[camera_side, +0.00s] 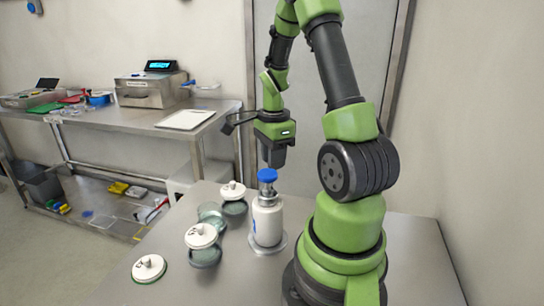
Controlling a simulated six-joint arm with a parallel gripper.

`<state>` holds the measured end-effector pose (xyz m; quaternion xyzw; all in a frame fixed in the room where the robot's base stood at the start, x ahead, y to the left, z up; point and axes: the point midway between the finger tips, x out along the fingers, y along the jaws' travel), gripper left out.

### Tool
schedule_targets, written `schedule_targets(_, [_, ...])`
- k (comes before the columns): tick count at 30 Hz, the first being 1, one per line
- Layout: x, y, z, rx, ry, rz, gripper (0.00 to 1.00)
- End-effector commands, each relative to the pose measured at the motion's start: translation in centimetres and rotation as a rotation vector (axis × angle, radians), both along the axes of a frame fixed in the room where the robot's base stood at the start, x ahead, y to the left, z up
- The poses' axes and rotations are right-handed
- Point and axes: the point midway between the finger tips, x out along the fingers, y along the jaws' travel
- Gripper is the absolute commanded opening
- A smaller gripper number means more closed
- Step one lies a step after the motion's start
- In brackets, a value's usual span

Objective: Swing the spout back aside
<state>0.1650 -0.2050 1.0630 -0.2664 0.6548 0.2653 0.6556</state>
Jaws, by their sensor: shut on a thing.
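A white bottle (267,221) with a metal collar stands upright on a round base on the steel table. A blue top (267,175) sits above the collar. I cannot make out a separate spout on it. My gripper (273,164) points down at the blue top, with its dark jaws shut on this top part. The jaws partly hide the contact.
A side bench (140,120) holds instruments and trays. The table's right side has free room.

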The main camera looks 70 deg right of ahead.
Motion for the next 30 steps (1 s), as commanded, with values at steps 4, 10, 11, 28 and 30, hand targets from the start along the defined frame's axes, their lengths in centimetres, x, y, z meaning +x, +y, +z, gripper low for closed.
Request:
schedule_targets(4, [-0.1, 0.0, 0.1, 0.0, 0.001, -0.004, 0.0])
schedule_targets(10, [-0.1, 0.0, 0.0, 0.001, 0.002, -0.003, 0.45])
schedule_targets(11, [-0.1, 0.0, 0.0, 0.001, 0.002, -0.003, 0.5])
schedule_targets(28, [0.0, -0.1, 4.0, -0.006, -0.004, -0.001, 0.5])
schedule_targets(30, [0.0, -0.1, 5.4, -0.006, -0.003, -0.002, 0.5])
